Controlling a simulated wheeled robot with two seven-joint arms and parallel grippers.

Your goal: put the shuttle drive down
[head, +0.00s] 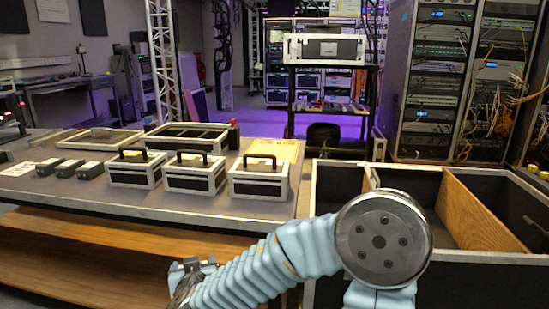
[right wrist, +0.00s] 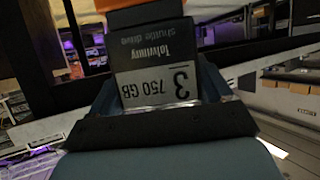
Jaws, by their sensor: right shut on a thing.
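My right arm enters the head view from the bottom right and bends left. Its gripper (head: 190,268) is low, in front of the table's near edge. In the right wrist view, my right gripper (right wrist: 155,105) is shut on the shuttle drive (right wrist: 155,72), a dark box with a pale label reading "3 750 GB", upside down in that view. An orange piece (right wrist: 145,14) shows at its far end. I cannot make out the held drive in the head view. My left gripper is not in view.
The table (head: 110,195) carries small dark boxes (head: 69,167) at left, three handled cases (head: 195,172), shallow frames (head: 115,138) and a yellowish sheet (head: 275,150). Its front strip is bare. A large open case with a wooden divider (head: 482,212) stands at right.

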